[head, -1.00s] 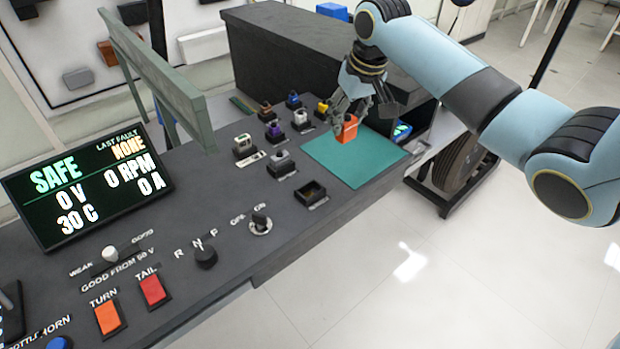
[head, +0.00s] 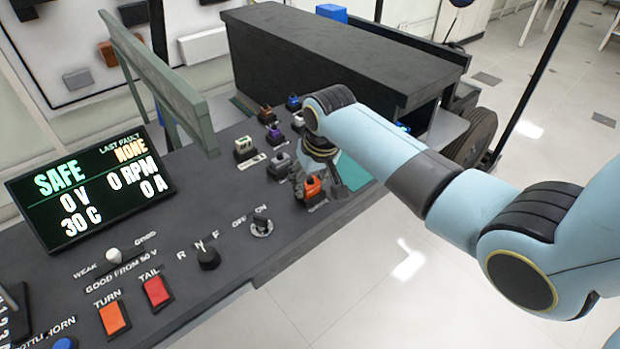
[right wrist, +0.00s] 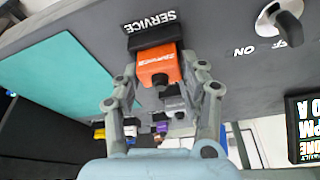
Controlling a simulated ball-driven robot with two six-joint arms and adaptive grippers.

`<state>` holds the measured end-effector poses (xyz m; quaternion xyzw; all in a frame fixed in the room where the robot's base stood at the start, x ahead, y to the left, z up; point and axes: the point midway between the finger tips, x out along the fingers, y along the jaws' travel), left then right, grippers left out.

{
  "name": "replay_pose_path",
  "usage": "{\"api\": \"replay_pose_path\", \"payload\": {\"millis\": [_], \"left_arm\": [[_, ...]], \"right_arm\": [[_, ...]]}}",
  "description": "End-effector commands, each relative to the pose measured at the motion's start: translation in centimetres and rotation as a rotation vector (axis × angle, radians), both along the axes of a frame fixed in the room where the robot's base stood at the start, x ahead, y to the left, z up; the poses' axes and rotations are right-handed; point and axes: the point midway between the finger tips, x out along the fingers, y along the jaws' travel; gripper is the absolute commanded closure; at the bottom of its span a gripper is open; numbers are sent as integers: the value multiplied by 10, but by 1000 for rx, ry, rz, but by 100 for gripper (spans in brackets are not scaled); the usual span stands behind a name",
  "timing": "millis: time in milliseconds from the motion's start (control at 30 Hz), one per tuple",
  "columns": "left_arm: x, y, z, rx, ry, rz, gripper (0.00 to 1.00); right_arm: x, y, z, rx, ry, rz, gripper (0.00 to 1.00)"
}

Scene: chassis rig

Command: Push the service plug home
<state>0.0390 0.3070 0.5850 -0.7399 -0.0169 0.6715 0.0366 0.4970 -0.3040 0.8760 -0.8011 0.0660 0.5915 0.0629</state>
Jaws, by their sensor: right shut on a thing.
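The orange service plug (head: 313,189) is between the fingers of my right gripper (head: 318,180), which is shut on it. In the right wrist view the plug (right wrist: 166,66) is at the mouth of the black socket (right wrist: 150,38) beside the word SERVICE. Its orange body stands out from the socket. How deep it sits in there I cannot tell. The fingers of the right gripper (right wrist: 164,82) lie on both sides of the plug. In the head view the gripper and plug hide most of the socket. My left gripper is not in view.
A rotary OFF/ON switch (head: 261,226) is to the left. The green mat (head: 352,175) is partly hidden by my arm. A big dark box (head: 335,50) stands behind.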

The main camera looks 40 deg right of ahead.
Motion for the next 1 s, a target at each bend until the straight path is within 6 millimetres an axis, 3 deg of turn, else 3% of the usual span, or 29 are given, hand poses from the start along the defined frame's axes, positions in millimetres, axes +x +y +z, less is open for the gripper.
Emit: {"api": "replay_pose_path", "payload": {"millis": [167,200,367,733,1000], "left_arm": [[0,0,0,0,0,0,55],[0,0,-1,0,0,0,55],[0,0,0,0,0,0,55],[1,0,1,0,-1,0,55],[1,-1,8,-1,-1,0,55]], "right_arm": [[0,0,-1,1,0,0,91],[0,0,-2,1,0,0,57],[0,0,-1,1,0,0,36],[-1,0,6,1,-2,0,35],[-16,2,59,0,-5,1,35]]}}
